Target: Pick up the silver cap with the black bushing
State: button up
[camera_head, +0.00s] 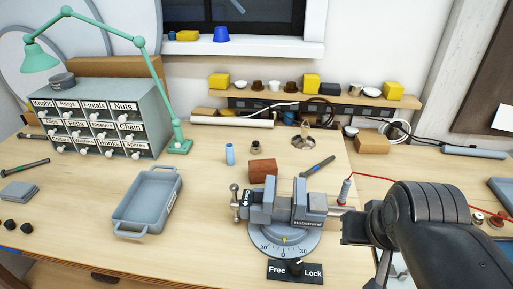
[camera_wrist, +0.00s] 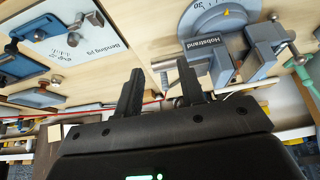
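A small silver piece with a dark centre (camera_head: 256,147), which looks like the silver cap with the black bushing, sits on the table behind the vise and the brown block. It is too small to make out in detail, and I cannot pick it out in the wrist view. My gripper shows in the wrist view (camera_wrist: 161,70) with its two black fingers apart and nothing held between them. It is to the right of the vise, well away from the cap. In the head view my dark arm hides most of the gripper.
The grey vise (camera_head: 285,208) stands at the table's front middle. A brown block (camera_head: 262,170), a blue cylinder (camera_head: 229,154) and a brass ring (camera_head: 303,142) lie near the cap. A grey tray (camera_head: 132,222) is left. A grey cylinder with a red wire (camera_head: 345,191) stands right of the vise.

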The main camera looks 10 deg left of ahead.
jog(key=o, duration=0.6)
